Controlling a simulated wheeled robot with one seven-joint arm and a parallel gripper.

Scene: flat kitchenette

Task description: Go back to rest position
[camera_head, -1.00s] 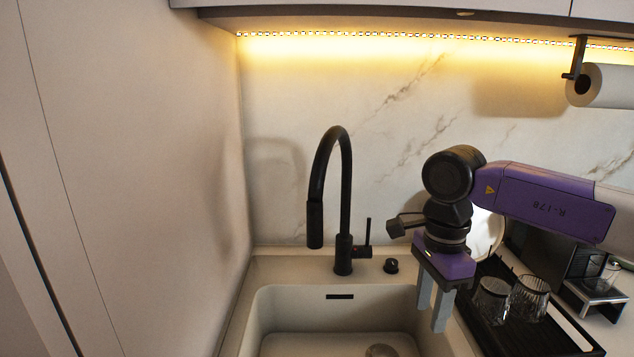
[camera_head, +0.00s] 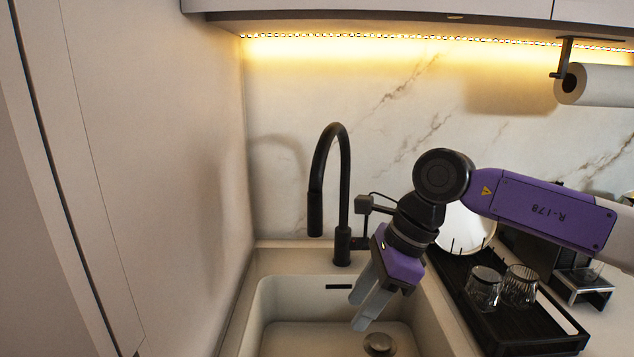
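My gripper (camera_head: 366,313) hangs over the right part of the sink basin (camera_head: 290,337), tilted with its grey fingers pointing down and to the left. The two fingers look slightly apart, and I see nothing between them. My purple arm reaches in from the right, over the drying rack. The gripper is in front and to the right of the black faucet (camera_head: 343,190), apart from it as far as I can tell.
A black drying rack (camera_head: 512,338) right of the sink holds two glasses (camera_head: 483,287) and a white plate (camera_head: 462,228). A paper towel roll (camera_head: 600,84) hangs under the upper cabinet (camera_head: 400,12). A wall closes the left side.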

